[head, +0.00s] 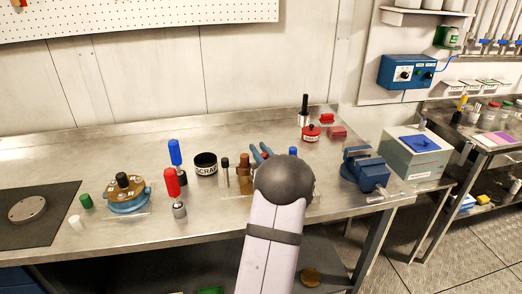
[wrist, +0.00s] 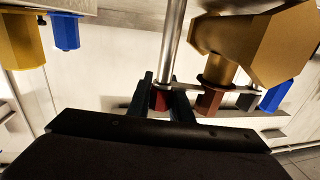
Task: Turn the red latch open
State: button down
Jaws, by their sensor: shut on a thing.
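In the wrist view, the two dark fingers of my gripper (wrist: 164,88) stand on either side of a small dark-red piece, which I take to be the red latch (wrist: 159,100). The fingers are shut on it, and only a small part of it shows between them. A steel rod (wrist: 173,40) rises just behind the fingertips. How far the latch is turned cannot be told. In the head view, my arm covers the gripper and the latch.
In the wrist view, a large brass fitting (wrist: 270,45) and a brown hex piece (wrist: 210,100) are close on the right. Blue pieces (wrist: 66,32) and (wrist: 275,96) hang at both sides. In the head view, a blue vise (head: 366,168) stands right of my arm and a scrap cup (head: 206,170) left.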

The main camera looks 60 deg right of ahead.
jog(key=shift+w+a+r+n+t+y+p, duration=0.1)
jog(key=shift+a+n+t+y+p, duration=0.15)
jog(key=shift+n+t+y, duration=0.4)
jog(key=shift+w+a+n+t+y+p, duration=0.2)
jog(key=shift+n+y, duration=0.45)
jog(key=shift+y, duration=0.5)
jog(key=shift+s, duration=0.1)
jog(key=c, duration=1.6)
grip_release()
jog(key=shift+s, duration=0.1)
jog(key=shift+b+v, duration=0.9)
jog(key=shift+v, duration=2.65)
